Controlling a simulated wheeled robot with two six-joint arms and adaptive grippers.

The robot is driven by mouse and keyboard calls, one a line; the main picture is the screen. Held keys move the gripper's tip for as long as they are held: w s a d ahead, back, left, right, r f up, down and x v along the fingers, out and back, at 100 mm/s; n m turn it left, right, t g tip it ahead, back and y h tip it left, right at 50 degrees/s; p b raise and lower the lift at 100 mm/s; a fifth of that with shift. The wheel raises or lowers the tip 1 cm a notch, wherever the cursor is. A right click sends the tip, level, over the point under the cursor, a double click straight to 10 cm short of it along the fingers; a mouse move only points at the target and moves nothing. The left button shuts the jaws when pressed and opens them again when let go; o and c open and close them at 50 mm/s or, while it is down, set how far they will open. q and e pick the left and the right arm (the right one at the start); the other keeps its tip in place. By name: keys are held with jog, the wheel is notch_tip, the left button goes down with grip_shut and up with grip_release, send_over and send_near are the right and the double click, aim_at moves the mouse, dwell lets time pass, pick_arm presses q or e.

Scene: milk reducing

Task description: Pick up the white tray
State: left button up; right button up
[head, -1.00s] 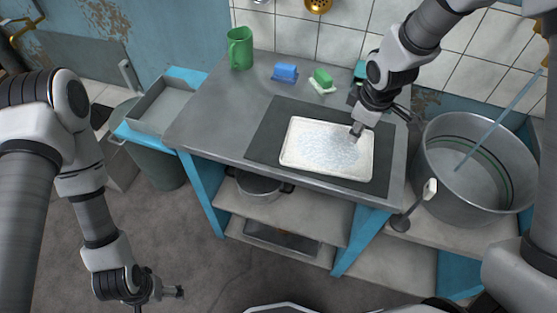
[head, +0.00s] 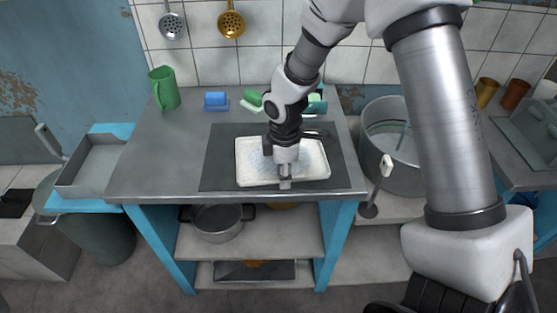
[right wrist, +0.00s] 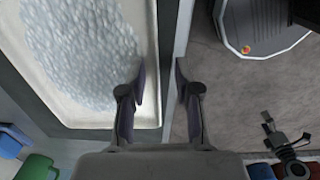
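The white tray (head: 240,180) lies flat on a dark mat (head: 216,160) on the metal table, filled with whitish grains. In the right wrist view the tray's rim (right wrist: 149,40) runs along the left, with the grains inside. My right gripper (head: 285,182) is over the tray's front edge and hides part of it. In the right wrist view this gripper (right wrist: 160,82) is open, with nothing held between its fingers. One finger overlaps the tray's rim and the other is over the table edge. My left gripper (right wrist: 270,128) shows small in the right wrist view, over the floor.
A green mug (head: 164,88), blue block (head: 215,100) and green sponge (head: 253,98) stand at the table's back. A large pot (head: 372,150) is to the right and a grey basin (head: 85,172) to the left. The table's left part is clear.

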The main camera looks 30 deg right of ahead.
jog(key=shift+d+f, duration=0.35)
jog(key=shift+f, duration=0.25)
jog(key=shift+a+r, duration=0.1)
jog(key=shift+a, duration=0.05)
grip_shut()
jog(key=shift+r, duration=0.1)
